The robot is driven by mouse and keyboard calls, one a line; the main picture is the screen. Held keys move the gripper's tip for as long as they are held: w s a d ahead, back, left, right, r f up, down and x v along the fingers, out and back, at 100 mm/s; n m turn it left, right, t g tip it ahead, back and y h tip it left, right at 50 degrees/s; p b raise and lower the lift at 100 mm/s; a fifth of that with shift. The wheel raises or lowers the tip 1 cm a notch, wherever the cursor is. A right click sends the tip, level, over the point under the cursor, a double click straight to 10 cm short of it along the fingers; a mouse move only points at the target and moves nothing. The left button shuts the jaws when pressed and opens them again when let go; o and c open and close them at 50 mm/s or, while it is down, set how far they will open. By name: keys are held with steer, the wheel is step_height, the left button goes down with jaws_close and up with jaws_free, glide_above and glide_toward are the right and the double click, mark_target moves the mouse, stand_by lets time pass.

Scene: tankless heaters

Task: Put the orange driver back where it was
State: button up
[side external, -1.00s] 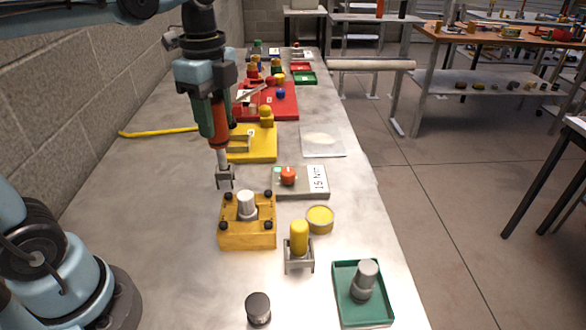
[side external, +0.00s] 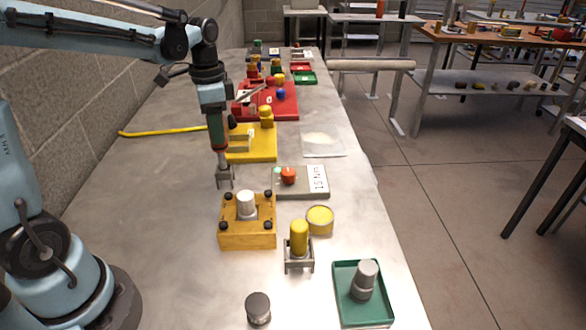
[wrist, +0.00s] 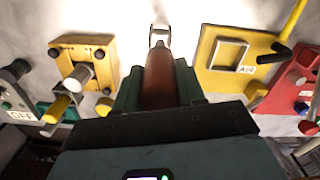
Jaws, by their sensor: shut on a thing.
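The orange driver (side external: 221,145) hangs upright in my gripper (side external: 216,126), handle up and shaft down. In the wrist view its handle (wrist: 160,82) shows dark orange between the green fingers of my gripper (wrist: 160,92). My gripper is shut on the handle. The small metal stand (side external: 224,180) is on the bench right below the driver; it also shows in the wrist view (wrist: 160,31) just beyond the handle. The shaft's lower end meets the stand's top in the side view, but I cannot tell how deep it sits.
A yellow-handled driver (side external: 299,237) stands in a similar stand nearer the camera. A concrete wall is left.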

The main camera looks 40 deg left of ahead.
mark_target(220, 147)
steer(key=shift+f, duration=2.5)
steer(key=shift+f, duration=0.1)
steer(key=o, duration=1)
steer(key=shift+o, duration=0.2)
